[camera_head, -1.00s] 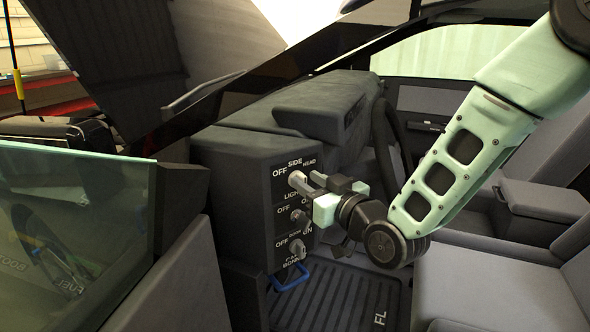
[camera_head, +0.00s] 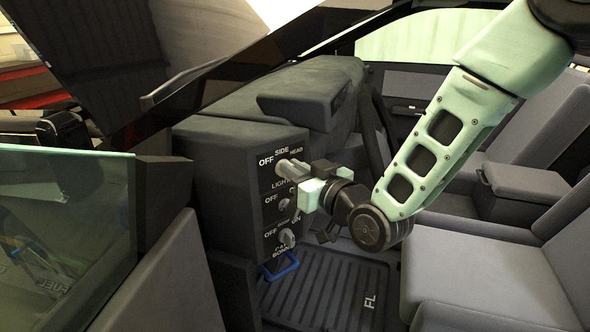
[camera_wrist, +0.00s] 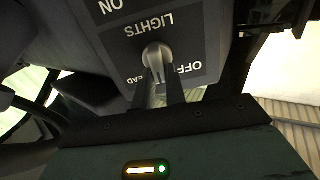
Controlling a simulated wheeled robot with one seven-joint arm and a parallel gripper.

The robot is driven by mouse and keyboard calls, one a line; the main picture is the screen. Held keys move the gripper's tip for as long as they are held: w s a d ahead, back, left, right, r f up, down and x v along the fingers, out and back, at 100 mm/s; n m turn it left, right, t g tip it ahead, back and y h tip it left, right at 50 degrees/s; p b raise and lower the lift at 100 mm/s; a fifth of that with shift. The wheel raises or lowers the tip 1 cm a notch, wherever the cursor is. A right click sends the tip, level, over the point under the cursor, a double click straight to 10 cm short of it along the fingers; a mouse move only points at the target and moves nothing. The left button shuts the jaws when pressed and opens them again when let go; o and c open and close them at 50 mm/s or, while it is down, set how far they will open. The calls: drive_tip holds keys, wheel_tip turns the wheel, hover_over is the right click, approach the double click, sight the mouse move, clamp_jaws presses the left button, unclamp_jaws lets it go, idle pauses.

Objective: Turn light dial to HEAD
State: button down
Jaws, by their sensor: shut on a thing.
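The light dial (camera_head: 283,165) is a grey knob at the top of the dark switch panel (camera_head: 262,199), with OFF, SIDE and HEAD printed around it. My gripper (camera_head: 291,170) reaches it from the right and is shut on it. In the wrist view, the dial (camera_wrist: 156,54) sits between the tips of my two dark fingers (camera_wrist: 158,88). The lettering is upside down there, with OFF at right and part of HEAD at left. The knob's bar points down the picture, between those two labels. The SIDE label is hidden there.
Two more knobs sit below on the panel, a middle one (camera_head: 284,204) and a lower one (camera_head: 287,238). A blue handle (camera_head: 279,267) hangs under them. The open door (camera_head: 60,230) is at left, a seat (camera_head: 490,270) at right.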

drive_tip(key=m, duration=0.4)
drive_tip(key=shift+w+d+f+b, duration=0.15)
drive_tip(key=shift+d+b, duration=0.1)
drive_tip(key=shift+b, duration=0.15)
drive_tip(key=shift+w+d+m, duration=0.15)
drive_tip(key=shift+m, duration=2.15)
drive_tip(key=shift+f, duration=0.1)
drive_tip(key=c, duration=1.4)
unclamp_jaws()
drive_tip(key=shift+c, duration=0.2)
